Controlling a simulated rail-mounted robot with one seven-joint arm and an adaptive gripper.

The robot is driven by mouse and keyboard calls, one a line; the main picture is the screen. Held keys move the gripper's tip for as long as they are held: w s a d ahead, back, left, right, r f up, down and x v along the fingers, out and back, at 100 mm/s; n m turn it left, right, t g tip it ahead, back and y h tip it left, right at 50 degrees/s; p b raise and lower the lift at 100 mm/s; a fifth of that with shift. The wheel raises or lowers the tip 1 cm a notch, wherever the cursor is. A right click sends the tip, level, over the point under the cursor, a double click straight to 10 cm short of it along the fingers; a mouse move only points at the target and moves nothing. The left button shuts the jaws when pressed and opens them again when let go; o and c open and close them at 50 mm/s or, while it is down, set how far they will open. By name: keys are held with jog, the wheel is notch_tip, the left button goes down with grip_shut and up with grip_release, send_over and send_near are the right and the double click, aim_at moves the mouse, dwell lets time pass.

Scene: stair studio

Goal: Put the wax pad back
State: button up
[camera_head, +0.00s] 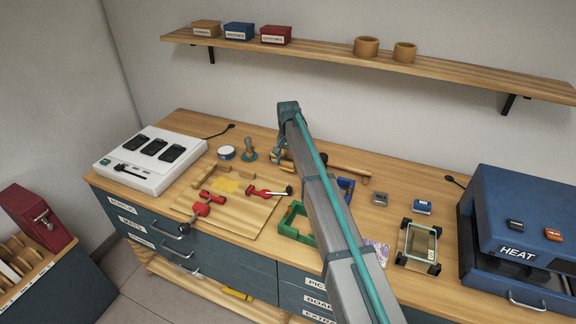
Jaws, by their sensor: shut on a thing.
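My arm crosses the middle of the view, and its end reaches down behind it to the back of the bench. My gripper (279,156) shows only in part, small and dark beside the arm. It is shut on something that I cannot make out. I cannot tell which thing is the wax pad. A small blue and white block (422,207) and a small grey block (380,198) lie right of my arm.
Red clamps (204,208) sit on the board. A white console (150,158) stands at the left and a blue HEAT press (520,235) at the right. A green frame (293,222) and a glass-topped stand (418,246) are near the front. A wall shelf (330,60) runs above.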

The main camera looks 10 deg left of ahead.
aim_at(288, 174)
jog(key=shift+w+a+f, duration=0.1)
jog(key=shift+w+f, duration=0.45)
jog(key=shift+w, duration=0.05)
notch_tip(288, 174, down, 3)
jog(key=shift+r+p, duration=0.1)
jog(key=shift+p, duration=1.15)
jog(key=shift+f, duration=0.3)
jog(key=shift+f, duration=0.15)
jog(key=o, duration=1)
notch_tip(288, 174, up, 12)
jog(key=b, duration=0.4)
jog(key=shift+r+b, duration=0.2)
jog(key=shift+b, duration=0.1)
